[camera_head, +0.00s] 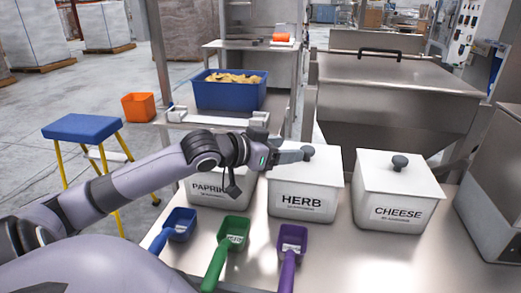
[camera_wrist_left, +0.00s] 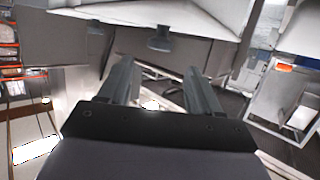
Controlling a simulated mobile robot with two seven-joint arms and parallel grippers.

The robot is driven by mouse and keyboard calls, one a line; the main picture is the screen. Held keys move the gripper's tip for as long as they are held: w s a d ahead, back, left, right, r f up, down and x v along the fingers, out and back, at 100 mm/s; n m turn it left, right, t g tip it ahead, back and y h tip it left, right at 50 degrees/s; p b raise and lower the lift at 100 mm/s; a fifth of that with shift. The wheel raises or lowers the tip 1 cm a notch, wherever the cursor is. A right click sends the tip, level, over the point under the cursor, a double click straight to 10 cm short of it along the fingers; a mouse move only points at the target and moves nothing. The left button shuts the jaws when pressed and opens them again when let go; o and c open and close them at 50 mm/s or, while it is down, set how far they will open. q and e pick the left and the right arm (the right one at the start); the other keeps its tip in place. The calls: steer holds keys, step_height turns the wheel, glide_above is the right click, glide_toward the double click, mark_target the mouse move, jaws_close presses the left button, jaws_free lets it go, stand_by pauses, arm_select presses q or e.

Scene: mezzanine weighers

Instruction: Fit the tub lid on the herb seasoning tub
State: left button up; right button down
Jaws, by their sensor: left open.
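The herb seasoning tub (camera_head: 305,204) is a white box with a HERB label, standing on the steel table. Its white tub lid (camera_head: 329,168) lies over the top, and I see no clear gap under it. A dark knob (camera_head: 308,150) tops this lid. My left gripper (camera_head: 299,154) is above the lid's far left part, its fingertips at or close to the knob; contact is unclear. In the left wrist view the two fingers of my left gripper (camera_wrist_left: 159,67) are apart with nothing between them. A dark knob (camera_wrist_left: 159,39) on a white lid shows beyond the tips.
The cheese tub (camera_head: 398,213), lidded, stands right. The paprika tub (camera_head: 207,192) is partly behind my left arm. Blue (camera_head: 180,224), green (camera_head: 234,233) and purple (camera_head: 292,238) scoops lie in front. A blue crate (camera_head: 228,96) and steel hopper (camera_head: 395,88) stand behind.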

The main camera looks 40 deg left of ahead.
arm_select(q)
steer(key=v, duration=0.6)
stand_by(0.4)
steer(key=shift+s, duration=0.1)
stand_by(0.4)
